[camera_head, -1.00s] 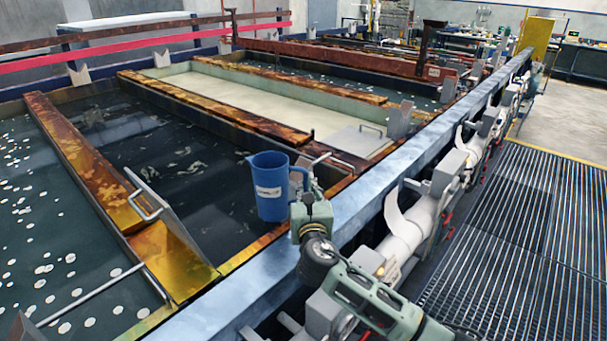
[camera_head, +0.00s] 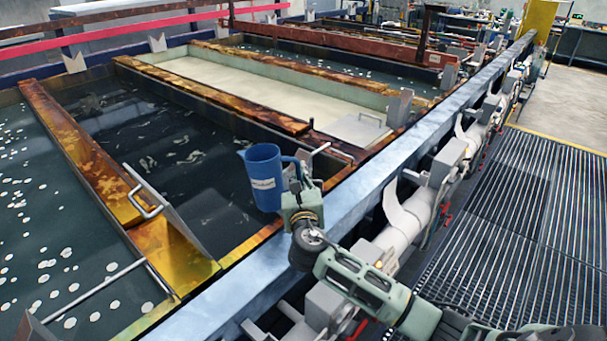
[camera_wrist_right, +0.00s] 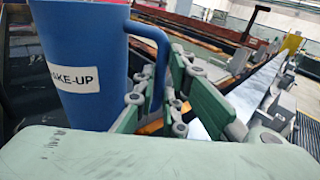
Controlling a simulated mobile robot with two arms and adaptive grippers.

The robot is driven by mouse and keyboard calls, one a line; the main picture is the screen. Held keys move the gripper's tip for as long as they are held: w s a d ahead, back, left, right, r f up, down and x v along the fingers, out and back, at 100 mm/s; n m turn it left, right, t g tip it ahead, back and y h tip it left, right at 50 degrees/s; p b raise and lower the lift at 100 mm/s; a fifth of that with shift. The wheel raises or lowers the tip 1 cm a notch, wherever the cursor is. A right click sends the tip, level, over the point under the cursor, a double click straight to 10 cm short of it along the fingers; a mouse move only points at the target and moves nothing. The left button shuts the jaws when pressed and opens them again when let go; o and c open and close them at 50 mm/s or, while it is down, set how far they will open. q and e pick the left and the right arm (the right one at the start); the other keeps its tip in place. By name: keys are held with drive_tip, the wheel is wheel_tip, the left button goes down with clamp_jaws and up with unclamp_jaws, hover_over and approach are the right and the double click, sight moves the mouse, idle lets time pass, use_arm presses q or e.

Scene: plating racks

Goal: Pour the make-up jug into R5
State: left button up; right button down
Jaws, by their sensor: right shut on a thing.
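The blue make-up jug (camera_head: 263,178) hangs above the dark tank (camera_head: 165,150) in the head view, near the tank's front rail. It is tilted slightly to the left, with its spout on the left and its handle on the right. Its white label shows "MAKE-UP" in the right wrist view (camera_wrist_right: 85,45). My right gripper (camera_head: 296,182) is shut on the jug's handle; its green fingers also show in the right wrist view (camera_wrist_right: 165,95). The jug's contents are hidden. I cannot read any R5 marking in these frames. My left gripper is not in view.
A pale tank (camera_head: 260,95) lies beyond the dark one, and a tank with floating white discs (camera_head: 40,220) lies at the left. Rusty beams (camera_head: 100,160) separate them. A blue-grey rail (camera_head: 370,185) runs along the front. A grated walkway (camera_head: 510,235) is clear.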

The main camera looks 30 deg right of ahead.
sight(288, 158)
drive_tip(key=r+n+p, duration=0.1)
drive_tip(key=p, duration=0.1)
drive_tip(key=a+r+n+p, duration=0.1)
drive_tip(key=w+r+n+p, duration=0.1)
drive_tip(key=n+p, duration=0.1)
drive_tip(key=shift+w+a+r+g+p, duration=0.1)
drive_tip(key=shift+a+g+p, duration=0.2)
drive_tip(key=shift+r, duration=0.1)
drive_tip(key=shift+a+r+n+g, duration=0.15)
drive_tip(key=shift+r+n+g, duration=0.15)
drive_tip(key=shift+r+n, duration=0.4)
drive_tip(key=shift+f, duration=0.1)
idle(0.4)
idle(0.6)
drive_tip(key=shift+w+a+r+n, duration=0.15)
drive_tip(key=shift+a+r+n, duration=0.15)
drive_tip(key=shift+n, duration=0.6)
drive_tip(key=shift+d, duration=0.15)
